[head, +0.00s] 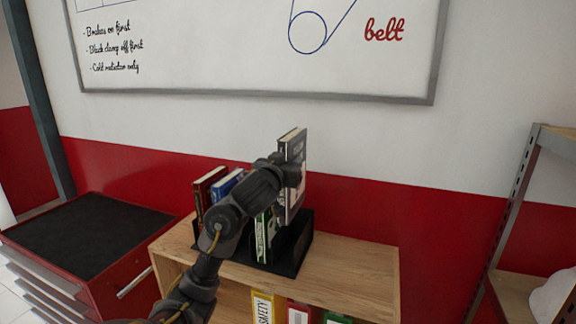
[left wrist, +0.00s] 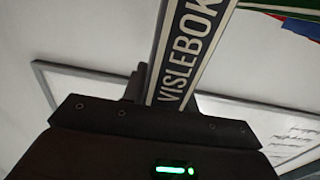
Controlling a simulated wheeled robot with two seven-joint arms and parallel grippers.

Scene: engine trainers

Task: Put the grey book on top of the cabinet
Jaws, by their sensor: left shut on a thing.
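The grey book (head: 294,150) is upright, with its lower part in the black book rack or just above it; I cannot tell which. My left gripper (head: 290,174) is shut on it, and the arm hides part of the rack. In the left wrist view the book's lettered spine (left wrist: 187,60) stands between the fingers (left wrist: 165,88). The rack (head: 305,240) stands on a wooden cabinet (head: 350,272). A red drawer cabinet (head: 85,280) with a flat dark top stands at the left. My right gripper is not in view.
A dark red book (head: 207,188), a blue book (head: 226,186) and a green book (head: 264,238) stand in the rack. Binders (head: 298,312) fill the lower shelf. The wooden top right of the rack and the drawer cabinet's dark top (head: 85,235) are clear. A metal shelf (head: 515,220) stands at the right.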

